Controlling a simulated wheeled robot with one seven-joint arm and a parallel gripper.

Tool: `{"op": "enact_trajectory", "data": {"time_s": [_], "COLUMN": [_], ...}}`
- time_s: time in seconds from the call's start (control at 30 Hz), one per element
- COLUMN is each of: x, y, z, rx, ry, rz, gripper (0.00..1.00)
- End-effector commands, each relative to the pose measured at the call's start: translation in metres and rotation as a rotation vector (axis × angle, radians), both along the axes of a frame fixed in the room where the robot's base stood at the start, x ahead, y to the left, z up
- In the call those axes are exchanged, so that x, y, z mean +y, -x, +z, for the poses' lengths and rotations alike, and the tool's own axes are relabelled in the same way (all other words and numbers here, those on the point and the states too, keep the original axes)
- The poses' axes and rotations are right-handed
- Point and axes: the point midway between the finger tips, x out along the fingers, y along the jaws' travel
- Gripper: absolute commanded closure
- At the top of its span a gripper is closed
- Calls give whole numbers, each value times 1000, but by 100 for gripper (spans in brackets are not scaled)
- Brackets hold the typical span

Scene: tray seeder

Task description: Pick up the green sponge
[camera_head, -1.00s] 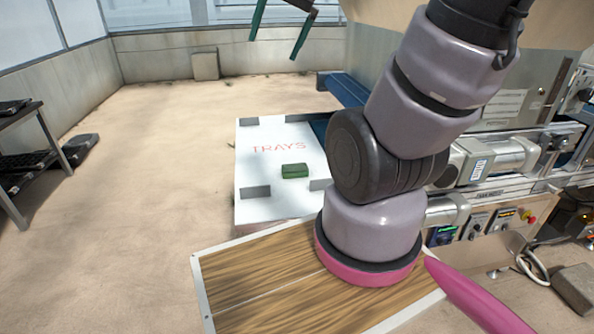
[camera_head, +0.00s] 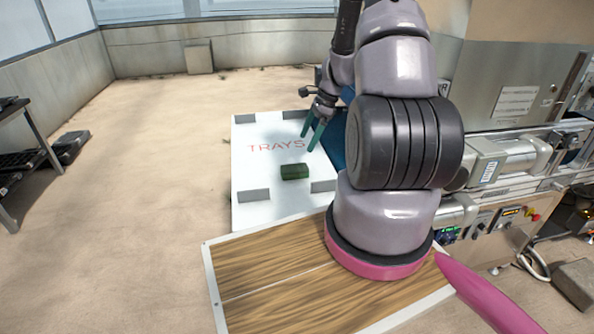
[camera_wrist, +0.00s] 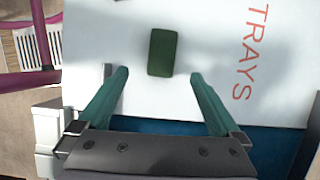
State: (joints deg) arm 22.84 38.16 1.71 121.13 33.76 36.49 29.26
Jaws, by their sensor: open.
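The green sponge (camera_head: 294,172) is a small dark green block lying on the white board marked TRAYS (camera_head: 250,170). In the wrist view the sponge (camera_wrist: 162,52) lies beyond the fingertips, in line with the gap between them. My gripper (camera_head: 312,136) is open and empty, with green fingers pointing down above the board, behind and slightly right of the sponge in the head view. In the wrist view my gripper (camera_wrist: 159,75) has its two fingers spread wide. The fingers do not touch the sponge.
Low grey blocks (camera_head: 254,195) stand near the board's corners. The machine (camera_head: 500,150) with its panel fills the right side. A dark rack (camera_head: 25,140) stands at the far left. The floor between the rack and the board is clear.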

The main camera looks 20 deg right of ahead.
Motion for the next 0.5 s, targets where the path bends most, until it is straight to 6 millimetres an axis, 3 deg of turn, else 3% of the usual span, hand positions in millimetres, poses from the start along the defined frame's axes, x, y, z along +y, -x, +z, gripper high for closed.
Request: {"op": "enact_trajectory", "data": {"time_s": [0.13, 0.5], "x": [-2, 17], "y": [2, -2], "z": [-20, -65], "rx": [25, 26], "ry": [-11, -11], "rz": [-35, -35], "gripper": [0, 0]}}
